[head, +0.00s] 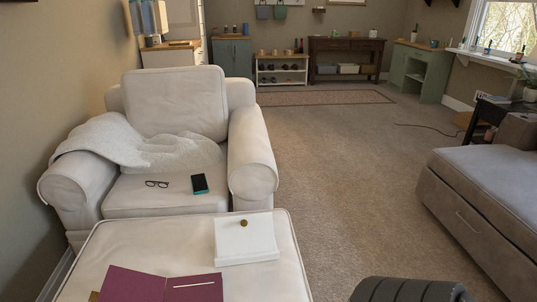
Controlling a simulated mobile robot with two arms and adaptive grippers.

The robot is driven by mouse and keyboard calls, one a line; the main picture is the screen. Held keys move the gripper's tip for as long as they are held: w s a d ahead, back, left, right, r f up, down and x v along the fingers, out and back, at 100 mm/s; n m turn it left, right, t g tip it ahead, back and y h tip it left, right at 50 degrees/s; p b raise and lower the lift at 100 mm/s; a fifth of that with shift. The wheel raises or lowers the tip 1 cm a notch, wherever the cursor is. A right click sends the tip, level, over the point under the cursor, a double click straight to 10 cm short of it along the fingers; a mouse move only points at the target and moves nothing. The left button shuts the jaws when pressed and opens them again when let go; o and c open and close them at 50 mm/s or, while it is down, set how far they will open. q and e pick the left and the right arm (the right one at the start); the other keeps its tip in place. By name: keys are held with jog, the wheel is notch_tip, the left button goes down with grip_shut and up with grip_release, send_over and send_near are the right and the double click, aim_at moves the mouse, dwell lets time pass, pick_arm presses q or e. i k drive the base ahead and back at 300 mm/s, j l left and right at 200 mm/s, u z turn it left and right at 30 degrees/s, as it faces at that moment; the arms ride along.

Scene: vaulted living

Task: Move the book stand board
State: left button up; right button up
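A white, flat, block-like piece with a small round brass-coloured knob (246,239) lies on the pale ottoman (150,243), near its far right part. It may be the book stand board, but I cannot tell for sure. A maroon open folder or book cover (142,285) lies on the ottoman's near side, with a thin pale stick (194,286) on its right half. Its near edge is cut off by the frame. Neither of my grippers is in view.
A cream armchair (180,100) behind the ottoman holds a throw, glasses (157,184) and a dark phone (200,184). A grey sofa (480,200) stands at right. Open carpet (340,180) lies between. A dark ribbed shape (408,289) at the bottom edge is unclear.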

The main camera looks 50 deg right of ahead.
aim_at(253, 233)
jog(key=z, duration=1.45)
